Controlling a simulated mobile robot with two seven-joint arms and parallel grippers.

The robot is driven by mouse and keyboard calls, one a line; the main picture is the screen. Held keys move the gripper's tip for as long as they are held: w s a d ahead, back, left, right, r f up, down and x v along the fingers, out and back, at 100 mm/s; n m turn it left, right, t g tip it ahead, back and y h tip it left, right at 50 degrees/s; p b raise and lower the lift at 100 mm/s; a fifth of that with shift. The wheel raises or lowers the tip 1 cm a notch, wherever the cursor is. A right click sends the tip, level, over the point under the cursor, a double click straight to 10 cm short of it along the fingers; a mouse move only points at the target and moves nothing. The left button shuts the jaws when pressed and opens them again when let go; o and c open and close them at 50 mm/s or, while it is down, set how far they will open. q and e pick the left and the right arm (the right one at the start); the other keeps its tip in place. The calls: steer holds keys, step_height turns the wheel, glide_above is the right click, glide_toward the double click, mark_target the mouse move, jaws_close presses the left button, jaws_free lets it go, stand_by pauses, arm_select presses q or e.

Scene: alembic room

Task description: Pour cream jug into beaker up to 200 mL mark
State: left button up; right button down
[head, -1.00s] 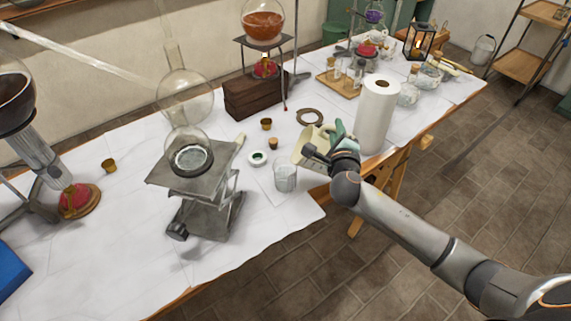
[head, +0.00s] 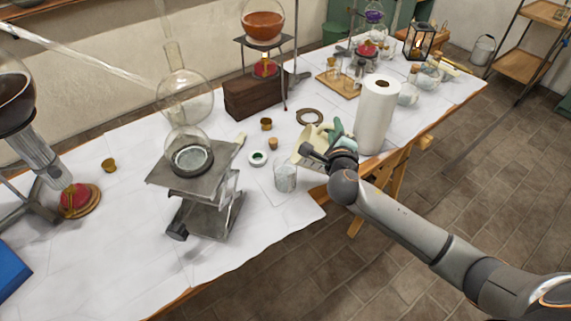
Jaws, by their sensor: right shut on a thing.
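The cream jug (head: 302,146) is held by my right gripper (head: 318,152), which is shut on it. The jug is tilted, its mouth side leaning left toward the beaker. The glass beaker (head: 285,177) stands on the white-covered table near the front edge, just below and left of the jug. The beaker looks cloudy; its marks and liquid level are too small to read. Whether a stream runs from the jug cannot be told. My left gripper is not in view.
A paper towel roll (head: 376,116) stands right behind my right wrist. A lab jack (head: 205,190) with a glass flask stands left of the beaker. Small corks (head: 272,143) and a white-green round dish (head: 257,158) lie close by. A ring (head: 309,116) lies behind the jug.

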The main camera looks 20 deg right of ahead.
steer(key=shift+w+a+r, duration=0.1)
steer(key=shift+a+r, duration=0.1)
steer(key=shift+r, duration=0.05)
stand_by(0.7)
